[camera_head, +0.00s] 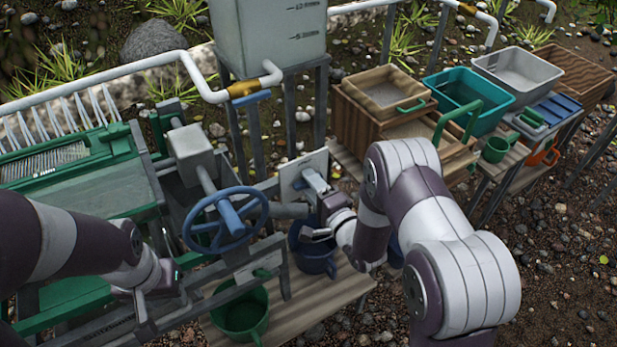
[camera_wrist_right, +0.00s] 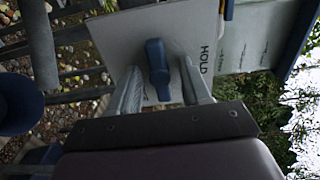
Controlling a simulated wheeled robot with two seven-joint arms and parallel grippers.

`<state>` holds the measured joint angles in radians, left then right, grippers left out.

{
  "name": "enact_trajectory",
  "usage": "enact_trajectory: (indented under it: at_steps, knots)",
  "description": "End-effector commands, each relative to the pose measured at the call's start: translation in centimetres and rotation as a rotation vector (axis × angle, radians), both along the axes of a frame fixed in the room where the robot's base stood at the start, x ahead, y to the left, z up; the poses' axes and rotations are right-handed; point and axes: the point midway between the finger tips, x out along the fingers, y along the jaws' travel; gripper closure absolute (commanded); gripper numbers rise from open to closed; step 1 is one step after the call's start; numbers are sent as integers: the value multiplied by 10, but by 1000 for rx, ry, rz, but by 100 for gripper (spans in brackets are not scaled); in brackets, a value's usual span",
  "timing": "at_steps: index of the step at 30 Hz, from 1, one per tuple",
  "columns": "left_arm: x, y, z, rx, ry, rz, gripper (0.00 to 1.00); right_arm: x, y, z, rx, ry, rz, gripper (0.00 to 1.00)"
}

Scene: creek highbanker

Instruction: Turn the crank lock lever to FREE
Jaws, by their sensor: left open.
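The blue crank lock lever (camera_wrist_right: 157,68) sits on a pale plate (camera_wrist_right: 125,40) in the right wrist view. The word HOLD is printed along the plate's right side; I see no FREE label. My right gripper (camera_wrist_right: 163,92) is open, with one finger on each side of the lever and visible gaps. In the head view my right gripper (camera_head: 322,205) is at the pale plate (camera_head: 295,181), and the lever is mostly hidden there. The blue crank wheel (camera_head: 226,220) is left of it. My left gripper (camera_head: 160,298) is low at the left, apart from the lever.
A green bucket (camera_head: 241,312) and a blue bucket (camera_head: 314,250) stand on the wooden board below the crank. A grey tank (camera_head: 268,30) stands behind. Wooden boxes, a teal tub (camera_head: 467,95) and a grey tub (camera_head: 517,70) fill the bench at right. Pebbly ground lies around.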

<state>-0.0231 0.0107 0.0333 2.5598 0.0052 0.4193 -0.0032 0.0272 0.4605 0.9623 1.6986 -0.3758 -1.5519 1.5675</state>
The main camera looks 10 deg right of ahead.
Motion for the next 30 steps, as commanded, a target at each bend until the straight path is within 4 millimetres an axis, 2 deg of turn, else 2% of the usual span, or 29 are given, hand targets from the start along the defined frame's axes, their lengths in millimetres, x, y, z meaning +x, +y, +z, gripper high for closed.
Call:
enact_trajectory:
  at_steps: [8,18,21,30]
  knots:
    - [0,0,0,0,1,0,57,-2,-1,0,-3,0,-1,53]
    - [0,0,14,0,0,0,57,-56,-21,1,-3,0,-3,53]
    - [0,0,15,0,0,0,57,-65,-24,0,-3,0,-1,53]
    - [0,0,14,0,0,0,57,-66,-24,0,-3,-2,0,53]
